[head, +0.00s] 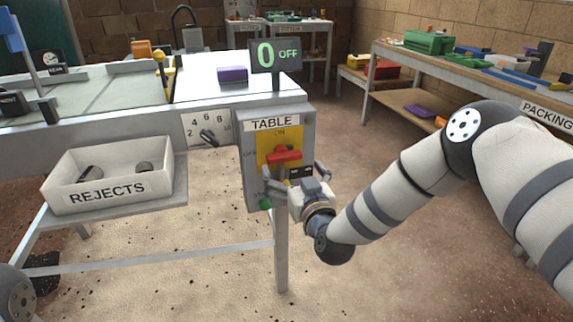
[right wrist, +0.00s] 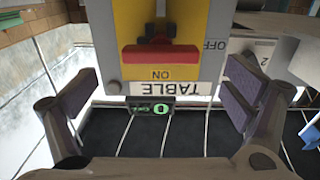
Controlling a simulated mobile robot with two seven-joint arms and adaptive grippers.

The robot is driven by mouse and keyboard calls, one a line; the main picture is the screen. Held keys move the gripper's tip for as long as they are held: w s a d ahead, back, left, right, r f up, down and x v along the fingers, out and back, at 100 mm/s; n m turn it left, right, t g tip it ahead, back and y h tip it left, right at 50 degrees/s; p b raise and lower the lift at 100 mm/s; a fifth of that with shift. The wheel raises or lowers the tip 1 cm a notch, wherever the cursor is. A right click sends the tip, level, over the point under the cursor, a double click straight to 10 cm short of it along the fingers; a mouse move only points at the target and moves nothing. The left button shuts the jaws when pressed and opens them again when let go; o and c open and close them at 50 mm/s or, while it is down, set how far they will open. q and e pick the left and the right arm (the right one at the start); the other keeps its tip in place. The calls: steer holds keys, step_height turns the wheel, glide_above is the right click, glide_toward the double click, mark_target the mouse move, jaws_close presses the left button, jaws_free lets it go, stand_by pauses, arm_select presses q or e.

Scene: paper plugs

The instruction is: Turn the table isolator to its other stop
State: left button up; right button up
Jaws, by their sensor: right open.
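The table isolator is a red bar handle (head: 284,156) on a yellow plate (head: 266,140), set in a grey box labelled TABLE. The bar lies roughly level; ON is marked above it and OFF to its left. The display (head: 275,55) reads 0 OFF. My right gripper (head: 296,174) is open in front of the box, just below the handle, and hides part of the box's lower face. In the right wrist view the red handle (right wrist: 160,57) appears upside down, beyond and between the spread fingers (right wrist: 158,92), apart from both. My left gripper is out of view.
A numbered dial (head: 209,136) sits left of the isolator box. A green button (head: 265,204) is low on the box. A REJECTS tray (head: 110,175) stands on a shelf at left. The packing bench (head: 480,85) is at right, with open floor between.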

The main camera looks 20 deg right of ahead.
mark_target(286, 160)
steer(key=w, duration=0.3)
steer(key=shift+f, duration=0.2)
steer(key=shift+w+a+r, duration=0.1)
steer(key=shift+w+r, duration=0.05)
steer(key=shift+w, duration=0.45)
steer(key=c, duration=1.2)
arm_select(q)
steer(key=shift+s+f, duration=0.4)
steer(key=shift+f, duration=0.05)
arm_select(e)
steer(key=shift+o, duration=0.2)
